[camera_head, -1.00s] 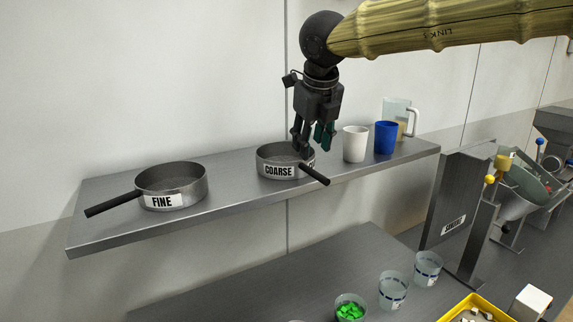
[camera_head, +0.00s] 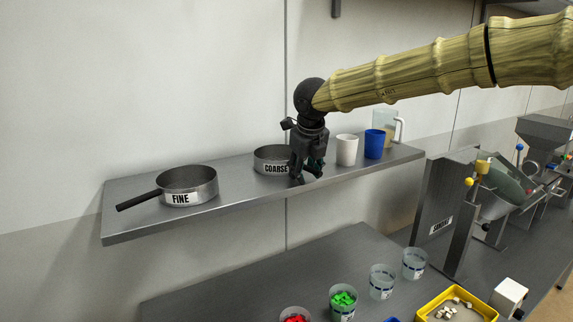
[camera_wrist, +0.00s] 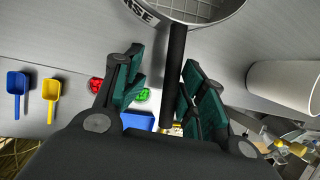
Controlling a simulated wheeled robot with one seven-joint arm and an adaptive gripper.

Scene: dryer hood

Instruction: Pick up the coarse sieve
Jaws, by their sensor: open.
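The coarse sieve (camera_head: 268,158) is a round metal pan with a "COARSE" label, standing on the wall shelf (camera_head: 235,205). Its dark handle is hidden behind my gripper in the head view. In the wrist view the sieve (camera_wrist: 205,14) is at the top, and its black handle (camera_wrist: 176,70) runs down between my fingers. My gripper (camera_head: 308,180) points down at the shelf's front edge, in front of the sieve. My gripper (camera_wrist: 162,92) is open, with a finger on each side of the handle. Contact with the handle cannot be made out.
The fine sieve (camera_head: 188,183) stands to the left, its handle pointing left. A white cup (camera_head: 347,150), a blue cup (camera_head: 374,145) and a clear jug (camera_head: 385,122) stand to the right. Below, the bench holds several clear cups and a yellow tray (camera_head: 425,307).

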